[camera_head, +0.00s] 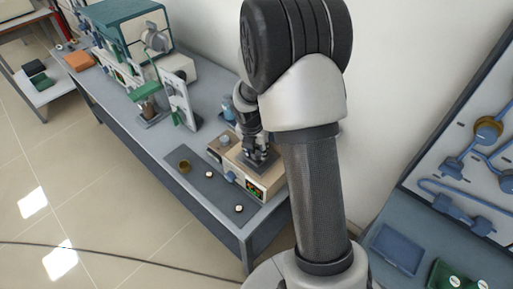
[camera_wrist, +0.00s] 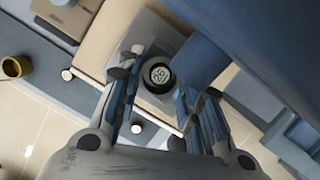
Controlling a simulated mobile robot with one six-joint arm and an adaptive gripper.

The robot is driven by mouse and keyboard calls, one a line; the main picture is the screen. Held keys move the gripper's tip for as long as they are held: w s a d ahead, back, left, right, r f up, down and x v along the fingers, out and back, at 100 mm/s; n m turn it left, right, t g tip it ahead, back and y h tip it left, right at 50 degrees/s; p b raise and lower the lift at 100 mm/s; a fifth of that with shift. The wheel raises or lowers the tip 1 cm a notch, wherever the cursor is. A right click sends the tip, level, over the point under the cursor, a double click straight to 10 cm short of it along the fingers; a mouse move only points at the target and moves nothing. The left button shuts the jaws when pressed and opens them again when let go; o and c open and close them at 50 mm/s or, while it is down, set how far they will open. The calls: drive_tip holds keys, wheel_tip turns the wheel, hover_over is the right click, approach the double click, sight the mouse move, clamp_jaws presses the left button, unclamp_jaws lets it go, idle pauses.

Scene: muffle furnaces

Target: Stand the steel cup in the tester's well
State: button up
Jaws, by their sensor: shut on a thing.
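The tester (camera_head: 229,160) is a beige box with a lit display on the blue-grey bench. My gripper (camera_head: 254,152) is over the dark grey plate (camera_head: 266,163) on its top. In the wrist view my gripper (camera_wrist: 160,88) has its fingers on either side of a dark round piece (camera_wrist: 158,76) with a pale patterned face, over the grey plate. I take this piece to be the steel cup in my grip; its side is mostly hidden. The well's opening is not clearly visible, and I cannot tell whether the cup is inside it or above it.
A brass-coloured cup (camera_head: 184,167) and two small white-topped discs (camera_head: 209,174) (camera_head: 239,209) stand on a dark mat in front of the tester. A white upright panel (camera_head: 177,100) stands farther left. A pegboard with blue tools (camera_head: 478,150) is at right.

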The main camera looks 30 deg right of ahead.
drive_tip(key=shift+s+f, duration=0.15)
drive_tip(key=shift+f, duration=0.4)
drive_tip(key=o, duration=1.2)
drive_tip(key=shift+f, duration=0.15)
drive_tip(key=shift+c, duration=0.2)
drive_tip(key=s+a+r+m+p, duration=0.2)
drive_tip(key=r, duration=0.5)
drive_tip(key=s+a+r+m+p, duration=0.1)
drive_tip(key=s+a+r+m, duration=0.15)
drive_tip(key=r, duration=0.45)
drive_tip(key=s+a+r+m+p, duration=0.1)
drive_tip(key=s+r+m+p, duration=0.1)
drive_tip(key=r, duration=0.5)
drive_tip(key=s+a+r+m+t+y, duration=0.1)
drive_tip(key=s+a+r+m, duration=0.3)
drive_tip(key=s+m, duration=0.5)
drive_tip(key=s+a+r+m+t+y, duration=0.1)
drive_tip(key=s+a+r+m, duration=0.3)
drive_tip(key=s+m, duration=0.6)
drive_tip(key=shift+a+r+m, duration=0.3)
drive_tip(key=shift+m, duration=0.15)
